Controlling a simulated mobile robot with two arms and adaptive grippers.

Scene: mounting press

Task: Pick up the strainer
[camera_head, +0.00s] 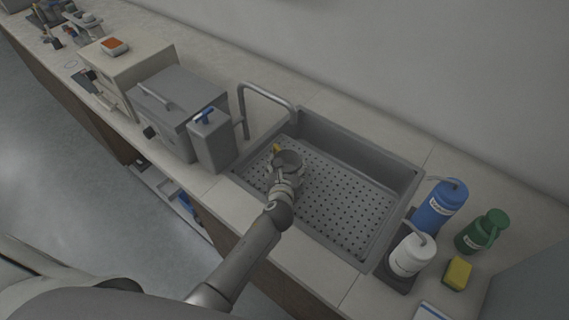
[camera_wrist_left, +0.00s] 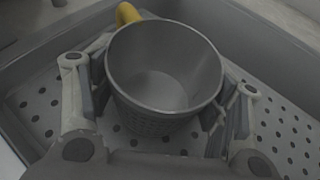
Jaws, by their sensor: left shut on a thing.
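The strainer (camera_head: 288,160) is a grey round cup with a perforated side and a yellow part at its far side. In the left wrist view the strainer (camera_wrist_left: 165,75) is upright and fills the space between the fingers. My left gripper (camera_head: 285,177) is shut on it, with one finger pad on each side in the wrist view (camera_wrist_left: 160,105). The strainer is over the left part of the sink (camera_head: 372,160). I cannot tell whether its base touches the perforated sink floor. My right gripper is not in view.
A curved tap (camera_head: 265,92) stands behind the sink's left end. A grey container (camera_head: 212,140) with a blue handle is left of the sink. A blue bottle (camera_head: 437,210), a white bottle (camera_head: 408,256), a green bottle (camera_head: 482,232) and a yellow sponge (camera_head: 457,273) stand at the right.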

